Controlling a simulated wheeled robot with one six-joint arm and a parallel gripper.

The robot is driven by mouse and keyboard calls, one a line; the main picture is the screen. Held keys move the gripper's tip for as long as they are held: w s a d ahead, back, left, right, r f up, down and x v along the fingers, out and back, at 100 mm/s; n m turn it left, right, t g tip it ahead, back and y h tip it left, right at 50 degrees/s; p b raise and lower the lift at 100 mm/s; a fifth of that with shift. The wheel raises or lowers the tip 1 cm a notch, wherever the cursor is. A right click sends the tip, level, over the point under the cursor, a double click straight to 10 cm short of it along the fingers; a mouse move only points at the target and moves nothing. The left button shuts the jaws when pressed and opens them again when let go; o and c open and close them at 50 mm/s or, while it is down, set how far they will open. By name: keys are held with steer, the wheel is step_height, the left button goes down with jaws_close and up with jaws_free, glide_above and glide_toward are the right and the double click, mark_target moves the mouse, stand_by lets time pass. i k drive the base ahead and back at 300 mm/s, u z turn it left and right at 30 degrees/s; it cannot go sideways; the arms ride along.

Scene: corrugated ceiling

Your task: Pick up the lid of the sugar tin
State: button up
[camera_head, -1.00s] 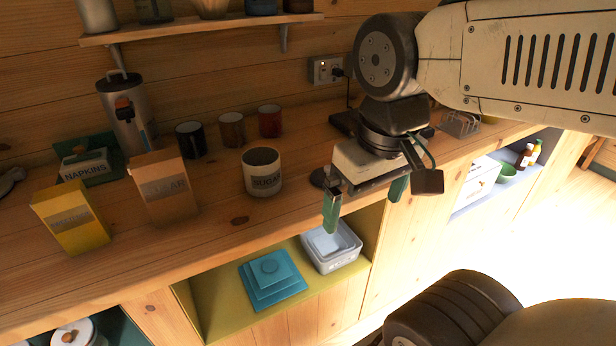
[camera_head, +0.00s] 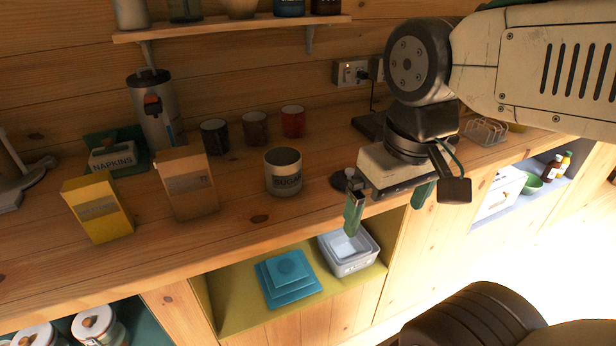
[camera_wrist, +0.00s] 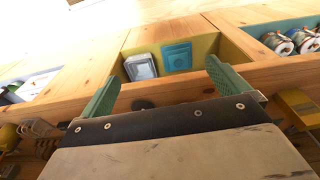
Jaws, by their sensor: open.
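In the wrist view a dark round shape (camera_wrist: 143,103) shows between the fingers near my gripper's front edge. My gripper (camera_head: 384,221) is open and empty, its green fingers pointing down near the counter's front edge. The fingers also show in the wrist view (camera_wrist: 162,70).
Several mugs (camera_head: 254,129) stand behind the tin. A brown carton (camera_head: 188,184) and a yellow carton (camera_head: 98,210) stand left. Below the counter, an open compartment holds a blue stack (camera_head: 289,277) and a white box (camera_head: 348,254). A dark flat thing (camera_head: 369,124) lies behind my gripper.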

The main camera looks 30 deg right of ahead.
mark_target(340, 180)
steer(key=k, duration=1.2)
steer(key=z, duration=0.6)
steer(key=i, duration=1.5)
steer(key=u, duration=0.55)
